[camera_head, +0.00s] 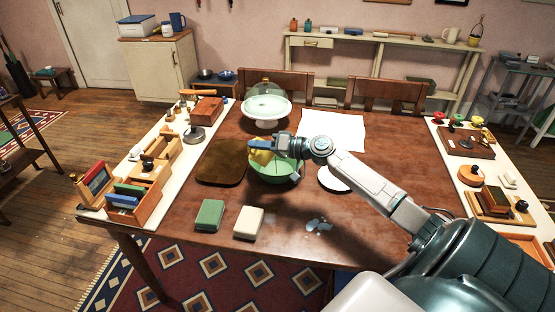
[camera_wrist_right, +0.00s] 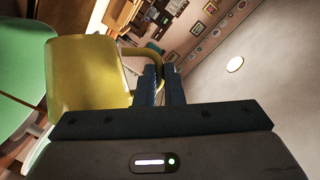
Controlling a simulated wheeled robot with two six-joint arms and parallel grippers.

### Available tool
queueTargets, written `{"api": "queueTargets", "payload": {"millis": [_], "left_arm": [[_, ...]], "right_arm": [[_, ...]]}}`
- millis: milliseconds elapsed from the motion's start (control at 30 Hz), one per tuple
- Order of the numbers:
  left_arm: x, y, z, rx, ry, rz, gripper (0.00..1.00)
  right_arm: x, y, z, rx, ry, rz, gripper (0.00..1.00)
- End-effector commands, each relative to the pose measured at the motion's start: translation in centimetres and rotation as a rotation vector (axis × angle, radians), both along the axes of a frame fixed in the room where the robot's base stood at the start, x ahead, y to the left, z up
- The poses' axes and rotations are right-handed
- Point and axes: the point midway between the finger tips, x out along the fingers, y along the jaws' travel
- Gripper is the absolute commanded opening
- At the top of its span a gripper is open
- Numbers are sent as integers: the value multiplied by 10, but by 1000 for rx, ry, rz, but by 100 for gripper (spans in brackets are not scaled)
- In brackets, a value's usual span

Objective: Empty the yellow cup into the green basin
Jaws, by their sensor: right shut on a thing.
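The yellow cup (camera_head: 261,157) is in my right gripper (camera_head: 254,147) above the green basin (camera_head: 272,171). In the right wrist view the cup (camera_wrist_right: 88,75) is large at the left, and the gripper's fingers (camera_wrist_right: 160,84) are shut on its curved handle. The cup looks tilted, but its inside and contents are hidden. The green basin (camera_wrist_right: 22,70) shows at the left edge of the wrist view, beside the cup. The basin stands on the wooden table, partly covered by the gripper. My left gripper does not show.
A glass-domed stand (camera_head: 266,104) is behind the basin. A brown board (camera_head: 221,163) lies to its left and a white plate (camera_head: 333,179) to its right. Green (camera_head: 209,215) and cream (camera_head: 248,222) blocks and a clear puddle-like patch (camera_head: 318,225) lie in front.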

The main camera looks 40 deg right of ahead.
Motion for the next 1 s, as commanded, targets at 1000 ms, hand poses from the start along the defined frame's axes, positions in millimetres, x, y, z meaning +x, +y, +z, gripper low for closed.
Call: {"api": "queueTargets", "payload": {"millis": [1000], "left_arm": [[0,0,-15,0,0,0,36]], "right_arm": [[1,-6,3,74,9,0,0]]}}
